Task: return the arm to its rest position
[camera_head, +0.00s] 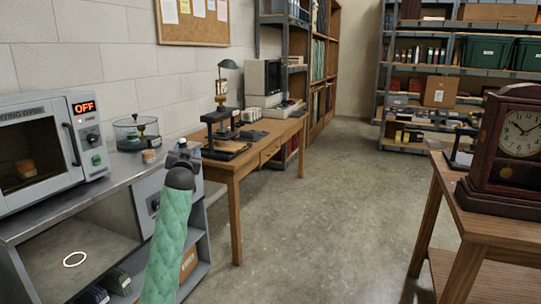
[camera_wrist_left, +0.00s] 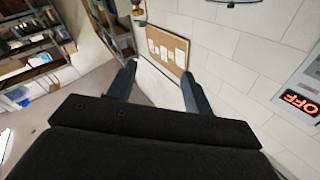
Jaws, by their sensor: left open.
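My left arm, in a green padded sleeve, rises from the bottom of the head view. Its gripper (camera_head: 184,152) is held up in front of the grey bench's right end and looks small and partly hidden behind the wrist. In the left wrist view the two dark fingers of the gripper (camera_wrist_left: 158,84) stand apart with nothing between them, only wall and cork board behind. My right gripper is in neither view.
A drying oven (camera_head: 50,150) reading OFF stands on the grey bench (camera_head: 100,190) at left. A wooden desk (camera_head: 240,165) with a press stands behind. A wooden clock (camera_head: 508,150) sits on a table at right. The concrete floor (camera_head: 330,230) between is clear.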

